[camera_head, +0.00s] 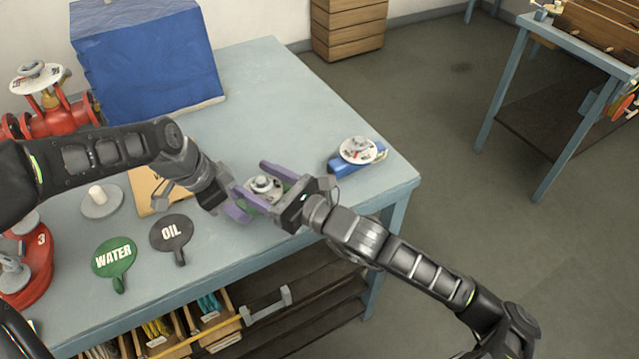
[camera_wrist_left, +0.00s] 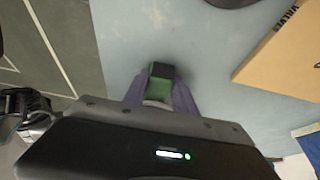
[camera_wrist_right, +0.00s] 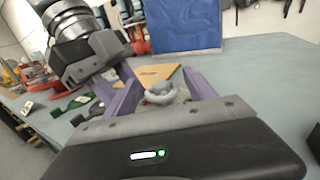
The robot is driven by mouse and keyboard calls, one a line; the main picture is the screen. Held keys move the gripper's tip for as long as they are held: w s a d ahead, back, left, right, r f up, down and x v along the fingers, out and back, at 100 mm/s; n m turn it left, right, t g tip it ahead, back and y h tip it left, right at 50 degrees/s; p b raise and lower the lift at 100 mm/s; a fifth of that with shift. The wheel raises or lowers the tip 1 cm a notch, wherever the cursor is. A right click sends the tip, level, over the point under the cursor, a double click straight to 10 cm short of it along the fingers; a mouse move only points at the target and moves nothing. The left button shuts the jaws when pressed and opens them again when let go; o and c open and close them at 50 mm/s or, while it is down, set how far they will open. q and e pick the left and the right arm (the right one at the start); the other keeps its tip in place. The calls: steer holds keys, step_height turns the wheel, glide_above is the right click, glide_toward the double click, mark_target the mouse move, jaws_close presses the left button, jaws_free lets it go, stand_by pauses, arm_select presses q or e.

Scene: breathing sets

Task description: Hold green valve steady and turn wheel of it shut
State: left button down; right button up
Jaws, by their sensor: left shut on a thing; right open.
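The green valve has a pale grey round wheel (camera_head: 264,186) on top, over the table near its front edge. Its green body (camera_wrist_left: 160,86) shows between the purple fingers of my left gripper (camera_wrist_left: 160,97), which is shut on it. My left gripper comes in from the left and mostly hides the body in the head view. My right gripper (camera_wrist_right: 162,88) is open, with its purple fingers on either side of the wheel, which also shows in the right wrist view (camera_wrist_right: 160,94). Whether the fingers touch the wheel I cannot tell.
A blue valve (camera_head: 350,164) with a white wheel lies near the right corner of the table (camera_head: 262,75). A cardboard piece (camera_head: 146,190), a green WATER tag (camera_head: 114,257) and a dark OIL tag (camera_head: 171,232) lie left. A red valve (camera_head: 55,115) and blue box (camera_head: 148,60) stand behind.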

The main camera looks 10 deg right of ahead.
steer(key=shift+s+a+f+n+g+y, duration=0.1)
steer(key=shift+a+n+g+y, duration=0.05)
steer(key=shift+n+g+y, duration=0.7)
steer(key=shift+s+a+f+n+g+y, duration=0.1)
steer(key=shift+n+g+y, duration=0.4)
steer(key=shift+g, duration=0.55)
steer(key=shift+w, duration=0.1)
